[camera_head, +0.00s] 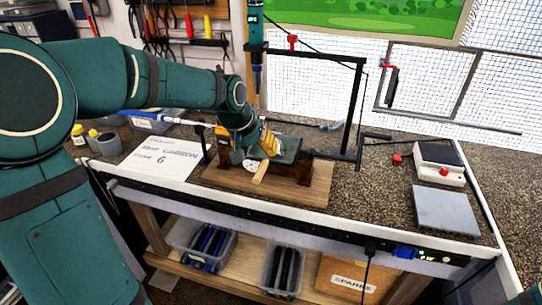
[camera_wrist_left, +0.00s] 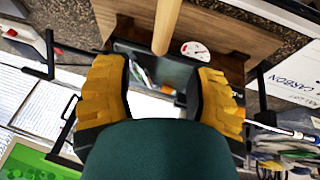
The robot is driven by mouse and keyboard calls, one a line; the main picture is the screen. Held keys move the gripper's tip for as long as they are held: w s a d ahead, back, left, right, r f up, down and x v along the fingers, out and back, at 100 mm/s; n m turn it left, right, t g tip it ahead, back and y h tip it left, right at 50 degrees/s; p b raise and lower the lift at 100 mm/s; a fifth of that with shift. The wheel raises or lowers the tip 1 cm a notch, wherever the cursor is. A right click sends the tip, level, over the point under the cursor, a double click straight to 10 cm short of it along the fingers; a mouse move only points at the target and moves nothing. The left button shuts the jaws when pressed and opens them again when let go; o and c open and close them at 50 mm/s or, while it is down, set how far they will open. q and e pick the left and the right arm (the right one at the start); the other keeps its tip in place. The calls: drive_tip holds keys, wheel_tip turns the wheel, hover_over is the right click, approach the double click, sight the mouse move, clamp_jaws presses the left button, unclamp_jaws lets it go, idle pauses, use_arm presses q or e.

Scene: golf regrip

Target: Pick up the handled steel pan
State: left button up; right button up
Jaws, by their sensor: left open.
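The steel pan (camera_head: 291,150) is a grey shallow tray with a pale wooden handle (camera_head: 260,173) pointing towards the front. It rests at a dark wooden stand on a light wooden board. My left gripper (camera_head: 268,143) is over the pan from the left and hides part of it. In the left wrist view, its yellow fingers (camera_wrist_left: 165,70) are open, one on each side of the pan (camera_wrist_left: 160,72), with the handle (camera_wrist_left: 167,25) beyond them. I cannot tell whether the fingers touch the pan. My right gripper is not in view.
A black metal frame (camera_head: 357,110) stands behind the board (camera_head: 310,192). A white card (camera_head: 160,160) lies left. A small round dial (camera_head: 250,165) sits beside the handle. A grey plate (camera_head: 445,210) and a white box with a red knob (camera_head: 438,165) are at right.

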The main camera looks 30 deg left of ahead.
sight(263, 162)
use_arm(q)
drive_tip(key=shift+s+b+x, duration=0.15)
drive_tip(key=shift+b+x, duration=0.1)
drive_tip(key=shift+x, duration=1.2)
drive_tip(key=shift+s+b+x, duration=0.15)
drive_tip(key=shift+b+x, duration=0.05)
drive_tip(key=shift+x, duration=1.25)
drive_tip(key=shift+d+f, duration=0.1)
clamp_jaws()
